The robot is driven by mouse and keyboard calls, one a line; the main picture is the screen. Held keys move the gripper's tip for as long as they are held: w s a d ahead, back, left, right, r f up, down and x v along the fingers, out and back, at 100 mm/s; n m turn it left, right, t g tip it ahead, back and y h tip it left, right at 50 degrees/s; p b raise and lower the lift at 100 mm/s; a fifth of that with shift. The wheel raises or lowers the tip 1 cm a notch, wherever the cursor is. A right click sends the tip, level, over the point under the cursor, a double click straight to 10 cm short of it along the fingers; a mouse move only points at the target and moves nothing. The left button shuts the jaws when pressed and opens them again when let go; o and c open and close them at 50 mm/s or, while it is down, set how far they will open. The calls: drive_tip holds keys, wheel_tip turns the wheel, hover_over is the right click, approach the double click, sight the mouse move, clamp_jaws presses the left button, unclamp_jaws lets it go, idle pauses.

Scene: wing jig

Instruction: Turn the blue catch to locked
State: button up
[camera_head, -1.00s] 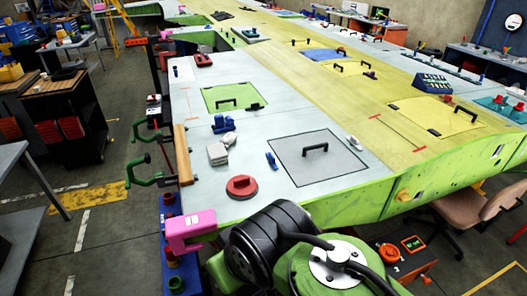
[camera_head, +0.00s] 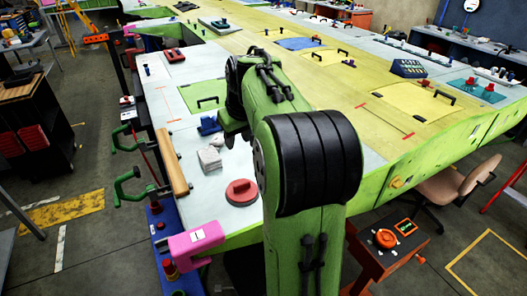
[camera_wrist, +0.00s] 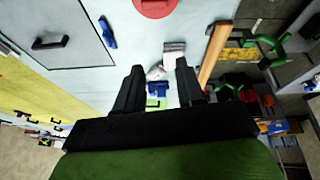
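The blue catch (camera_wrist: 107,32) shows in the wrist view, up and left of my gripper, on the pale wing skin beside the edge of a grey square panel (camera_wrist: 60,35) with a black handle. My gripper (camera_wrist: 159,80) is open, its two black fingers apart with nothing held between them. The catch is apart from the fingers. In the head view my green arm hides the catch and most of the grey panel. The gripper (camera_head: 232,138) is only partly seen there, above the wing.
A red disc (camera_head: 242,192), a grey-white block (camera_head: 209,158) and a blue clamp-like part (camera_head: 210,125) lie on the wing near my gripper. A wooden bar (camera_head: 172,165) and green clamps (camera_head: 130,185) line the left edge. A pink block (camera_head: 195,242) sits at the near corner.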

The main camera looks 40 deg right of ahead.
drive_tip(key=d+f+m, duration=0.1)
drive_tip(key=d+f, duration=0.2)
drive_tip(key=d, duration=0.5)
drive_tip(key=d+f, duration=0.3)
drive_tip(key=d, duration=0.6)
drive_tip(key=x, duration=1)
drive_tip(key=w+a+p+x, duration=0.1)
drive_tip(key=x, duration=0.4)
drive_tip(key=shift+s+a, duration=0.1)
clamp_jaws()
